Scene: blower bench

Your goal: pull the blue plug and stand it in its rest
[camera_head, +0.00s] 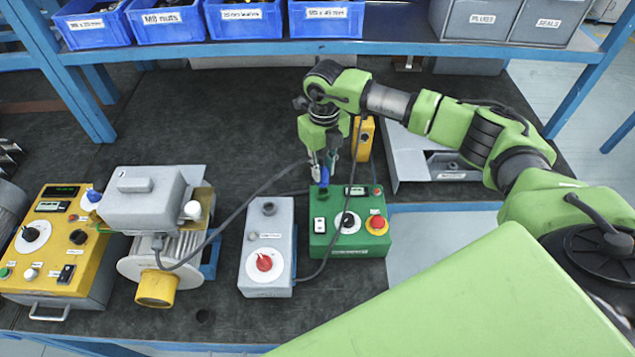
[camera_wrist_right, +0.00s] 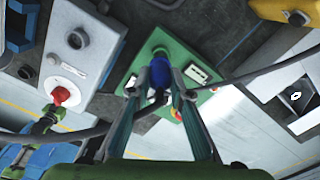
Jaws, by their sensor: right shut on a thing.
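The blue plug (camera_head: 312,184) is at the back left corner of the green control box (camera_head: 358,243), with a dark cable running from it. My right gripper (camera_head: 325,162) reaches down over that corner and is shut on the plug. In the right wrist view the blue plug (camera_wrist_right: 160,72) shows between the two fingers (camera_wrist_right: 158,95), over the green box (camera_wrist_right: 150,45). I cannot tell whether it is still seated in the box. No rest for the plug can be made out with certainty. My left gripper is not in view.
A grey box (camera_head: 281,210) with a round socket and red knob stands just left of the green box. Further left are a blower (camera_head: 145,212) and a yellow control box (camera_head: 75,265). A yellow block (camera_head: 364,140) stands behind. Cables cross the bench; blue bins line the shelf.

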